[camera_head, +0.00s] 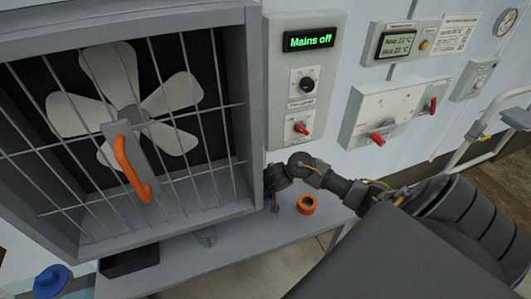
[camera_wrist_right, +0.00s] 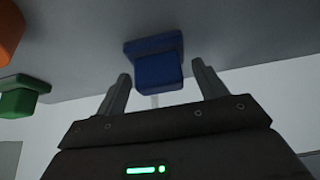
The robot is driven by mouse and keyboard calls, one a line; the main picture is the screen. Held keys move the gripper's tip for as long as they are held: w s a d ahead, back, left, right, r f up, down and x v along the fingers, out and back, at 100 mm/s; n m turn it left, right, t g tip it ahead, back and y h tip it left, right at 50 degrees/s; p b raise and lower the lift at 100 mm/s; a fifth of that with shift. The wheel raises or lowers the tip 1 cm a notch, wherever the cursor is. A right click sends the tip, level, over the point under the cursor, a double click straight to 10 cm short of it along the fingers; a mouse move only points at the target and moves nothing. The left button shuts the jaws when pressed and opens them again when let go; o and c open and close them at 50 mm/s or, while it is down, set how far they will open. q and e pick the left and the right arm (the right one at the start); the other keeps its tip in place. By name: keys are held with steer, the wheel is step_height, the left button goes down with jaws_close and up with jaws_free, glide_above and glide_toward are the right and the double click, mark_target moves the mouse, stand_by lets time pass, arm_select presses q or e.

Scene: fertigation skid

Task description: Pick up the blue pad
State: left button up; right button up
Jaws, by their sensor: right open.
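In the right wrist view, a blue pad (camera_wrist_right: 158,72) with a block-like part on a wider flat base shows against a grey surface. My right gripper (camera_wrist_right: 161,74) is open, with one finger on each side of the blue block in the picture. I cannot tell whether the fingers touch it. My left gripper is not in view.
An orange piece (camera_wrist_right: 8,32) and a green piece (camera_wrist_right: 22,97) sit left of the pad. In the head view, the fan housing (camera_head: 255,90) stands beside my right gripper.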

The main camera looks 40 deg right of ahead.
steer(key=c, duration=1.1)
steer(key=shift+r, duration=0.1)
steer(key=shift+r, duration=0.1)
steer(key=shift+r+p, duration=0.25)
steer(key=shift+p, duration=0.05)
steer(key=r+p, duration=0.2)
steer(key=r, duration=0.1)
steer(key=shift+s+d+r+p, duration=0.1)
steer(key=shift+s+r+p, duration=0.2)
steer(key=shift+r+p, duration=0.1)
steer(key=s+d+r+p, duration=0.2)
steer(key=s, duration=0.2)
steer(key=s+d+r+p, duration=0.2)
steer(key=s+r, duration=0.1)
steer(key=s, duration=0.1)
steer(key=s+d+r+p, duration=0.2)
steer(key=s+r, duration=0.1)
steer(key=s, duration=0.1)
steer(key=shift+s+r, duration=0.1)
steer(key=shift+r, duration=0.15)
